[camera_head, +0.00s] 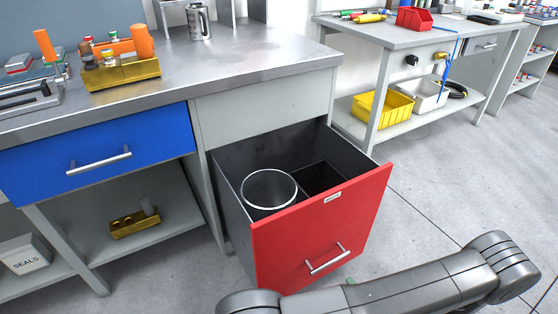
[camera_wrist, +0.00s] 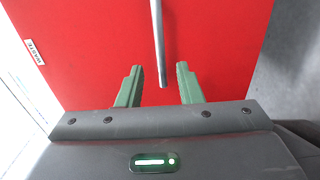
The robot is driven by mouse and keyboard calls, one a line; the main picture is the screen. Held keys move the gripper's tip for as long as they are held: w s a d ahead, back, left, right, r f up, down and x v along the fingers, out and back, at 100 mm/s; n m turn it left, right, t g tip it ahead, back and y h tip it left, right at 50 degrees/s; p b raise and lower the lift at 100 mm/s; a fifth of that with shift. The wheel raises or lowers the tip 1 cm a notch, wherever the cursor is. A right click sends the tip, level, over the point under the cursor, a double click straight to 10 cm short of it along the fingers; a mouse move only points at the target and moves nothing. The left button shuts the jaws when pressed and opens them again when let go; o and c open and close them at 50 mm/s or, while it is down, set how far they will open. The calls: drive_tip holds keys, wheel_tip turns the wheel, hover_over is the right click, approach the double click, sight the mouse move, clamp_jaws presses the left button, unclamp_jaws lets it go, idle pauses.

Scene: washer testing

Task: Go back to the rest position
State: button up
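My gripper (camera_wrist: 158,84) shows in the wrist view with two green fingers spread apart. It is open, and nothing is held between the fingers. The red drawer front (camera_wrist: 85,45) fills most of the wrist view, and its bar handle (camera_wrist: 157,40) runs down to between the fingertips; I cannot tell whether they touch it. In the head view the red drawer (camera_head: 290,240) is pulled out, with its handle (camera_head: 327,260) low on the front. My grey arm crosses the lower right of the head view, and the gripper is out of sight there.
A round bin (camera_head: 268,190) stands inside the open drawer. The blue drawer (camera_head: 100,155) at left is shut. Open floor (camera_head: 440,190) lies right of the red drawer.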

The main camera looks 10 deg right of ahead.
sight(331, 261)
drive_tip(key=b+x, duration=0.2)
drive_tip(key=x, duration=0.9)
